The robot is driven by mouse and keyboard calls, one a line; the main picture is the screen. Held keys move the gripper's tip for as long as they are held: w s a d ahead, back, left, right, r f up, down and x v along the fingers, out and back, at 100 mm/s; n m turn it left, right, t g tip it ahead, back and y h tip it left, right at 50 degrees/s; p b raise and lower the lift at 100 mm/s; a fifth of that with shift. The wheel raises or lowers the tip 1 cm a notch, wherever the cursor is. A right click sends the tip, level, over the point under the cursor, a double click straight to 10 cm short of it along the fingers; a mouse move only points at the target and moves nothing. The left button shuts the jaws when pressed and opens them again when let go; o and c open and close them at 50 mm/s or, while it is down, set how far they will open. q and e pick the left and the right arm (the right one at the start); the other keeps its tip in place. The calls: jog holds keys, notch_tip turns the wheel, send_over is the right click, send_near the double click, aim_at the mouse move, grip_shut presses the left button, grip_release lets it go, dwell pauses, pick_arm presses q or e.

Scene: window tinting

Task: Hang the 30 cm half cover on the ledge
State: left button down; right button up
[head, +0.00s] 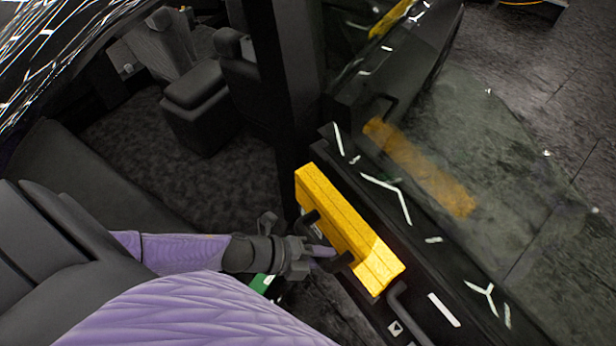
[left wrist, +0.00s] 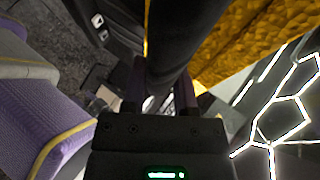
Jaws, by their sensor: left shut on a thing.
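The half cover (head: 345,225) is a yellow block-like piece with dark fittings on its near side. It lies lengthwise along the dark ledge (head: 420,275) at the base of the car window. Whether it is seated on the ledge or held just against it I cannot tell. My left gripper (head: 322,252) reaches in from the left and is shut on the cover's dark handle. In the left wrist view my fingers (left wrist: 160,92) flank a dark bar, with the yellow cover (left wrist: 245,40) beyond it. My right gripper is not in view.
The window glass (head: 480,120) beyond the ledge shows a faint yellow shape, seemingly a reflection. A dark pillar (head: 285,70) stands behind the cover's far end. A dark handle (head: 400,308) is close to its near end. Dark seats (head: 205,85) stand inside the car.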

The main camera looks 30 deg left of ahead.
aim_at(338, 244)
pick_arm(q)
jog(key=w, duration=0.1)
jog(key=w+d, duration=0.1)
jog(key=w, duration=0.1)
jog(key=shift+w+d, duration=0.15)
jog(key=shift+d, duration=0.05)
jog(key=shift+w+d+f, duration=0.1)
jog(key=shift+w+d, duration=0.25)
jog(key=shift+w, duration=0.4)
jog(key=shift+w+d+f, duration=0.1)
jog(key=shift+w+d, duration=0.2)
jog(key=shift+w, duration=0.4)
jog(key=shift+f+b, duration=0.85)
jog(key=shift+b, duration=0.1)
jog(key=shift+f+b, duration=0.4)
jog(key=shift+c, duration=1.6)
grip_release()
